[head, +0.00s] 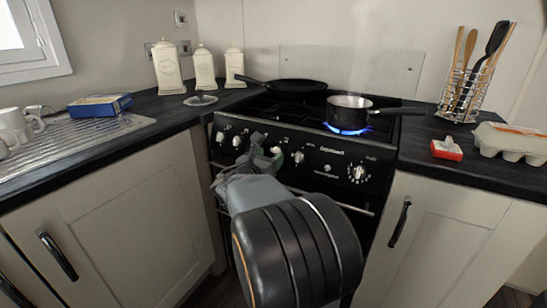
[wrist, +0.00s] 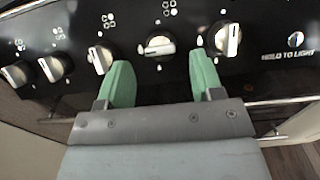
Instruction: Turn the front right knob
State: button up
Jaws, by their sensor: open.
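The black cooker front carries a row of silver knobs. In the wrist view, one knob (wrist: 158,46) with its grip bar lying about level sits between the green fingertips of my gripper (wrist: 160,64). The fingers are open, one on each side; I cannot tell whether they touch it. The knob to its right (wrist: 228,38) has its bar near upright, close to the right fingertip. The knob to its left (wrist: 100,58) is tilted, by the left finger. The burner marks are too small to tell which is the front right knob. My gripper (head: 266,149) partly hides the row in the head view.
A saucepan (head: 349,110) stands over a lit blue flame (head: 347,131), its handle pointing right. A black frying pan (head: 290,86) sits at the back. A larger knob (head: 358,174) and a round button (wrist: 296,40) are farther right. Worktops flank the cooker.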

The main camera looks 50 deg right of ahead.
aim_at(274, 152)
jog(key=shift+x, duration=1.6)
jog(key=c, duration=0.9)
